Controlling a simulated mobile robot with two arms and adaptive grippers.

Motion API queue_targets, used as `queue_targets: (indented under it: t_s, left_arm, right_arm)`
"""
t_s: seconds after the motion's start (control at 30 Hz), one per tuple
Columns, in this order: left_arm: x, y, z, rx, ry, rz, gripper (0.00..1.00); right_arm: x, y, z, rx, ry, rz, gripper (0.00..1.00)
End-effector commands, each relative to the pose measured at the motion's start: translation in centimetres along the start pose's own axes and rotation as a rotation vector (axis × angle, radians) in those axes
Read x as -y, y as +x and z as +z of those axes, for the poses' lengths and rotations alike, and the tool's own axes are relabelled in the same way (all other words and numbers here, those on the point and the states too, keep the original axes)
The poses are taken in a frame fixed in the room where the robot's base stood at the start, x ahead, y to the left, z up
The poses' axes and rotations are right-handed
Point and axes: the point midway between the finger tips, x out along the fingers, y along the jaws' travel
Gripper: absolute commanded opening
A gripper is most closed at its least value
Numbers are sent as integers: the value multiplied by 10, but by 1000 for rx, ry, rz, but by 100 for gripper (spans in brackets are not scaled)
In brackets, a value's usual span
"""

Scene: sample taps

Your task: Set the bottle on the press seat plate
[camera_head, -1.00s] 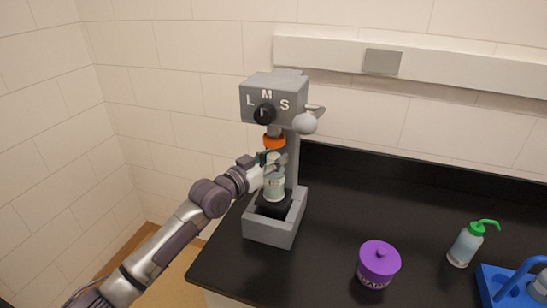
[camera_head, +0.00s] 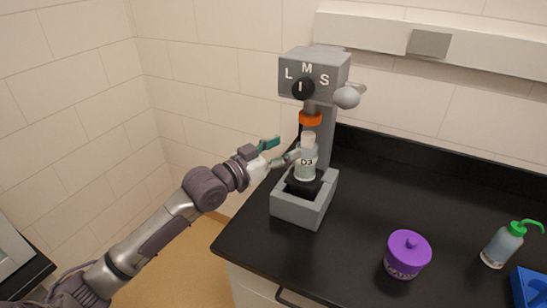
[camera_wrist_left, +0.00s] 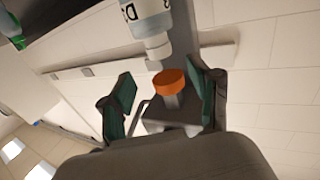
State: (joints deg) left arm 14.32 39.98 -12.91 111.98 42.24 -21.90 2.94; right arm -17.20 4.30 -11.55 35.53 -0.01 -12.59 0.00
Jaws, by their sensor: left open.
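The bottle (camera_head: 306,164), pale with a white cap and the label "D3", stands upright on the black seat plate (camera_head: 317,187) in the grey press (camera_head: 314,78). The orange press head (camera_head: 310,118) is above its cap. My left gripper (camera_head: 280,151) is open and empty, just left of the bottle, fingers apart with green pads. In the left wrist view the bottle (camera_wrist_left: 150,18) appears inverted beyond the open fingertips, near the orange head (camera_wrist_left: 169,83). The seat plate is partly hidden by the bottle. My right gripper is not in view.
A wash bottle with a green nozzle (camera_head: 503,245) and a blue rack (camera_head: 530,287) are farther right. The counter between press and jar is clear.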

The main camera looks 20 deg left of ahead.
Motion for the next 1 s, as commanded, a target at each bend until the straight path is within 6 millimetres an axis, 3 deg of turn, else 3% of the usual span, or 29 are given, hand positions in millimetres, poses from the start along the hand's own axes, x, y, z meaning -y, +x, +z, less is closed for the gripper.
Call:
queue_targets:
  t_s: [0.1, 0.23, 0.77, 0.87, 0.97, 1.0]
  left_arm:
    - [0, -19, 2, 1, 1, -1, 62]
    - [0, -29, 1, 0, 1, 0, 62]
    - [0, -32, 0, 0, -1, 0, 62]
    - [-6, -33, 11, 27, -2, 1, 62]
    - [-24, -40, 46, 119, -7, 0, 62]
    - [-35, -46, 66, 175, -9, -2, 62]
  right_arm:
    - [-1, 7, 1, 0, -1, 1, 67]
    - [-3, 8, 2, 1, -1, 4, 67]
    - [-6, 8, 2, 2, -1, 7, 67]
    - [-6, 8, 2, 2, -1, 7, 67]
    - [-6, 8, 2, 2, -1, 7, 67]
    - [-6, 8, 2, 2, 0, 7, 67]
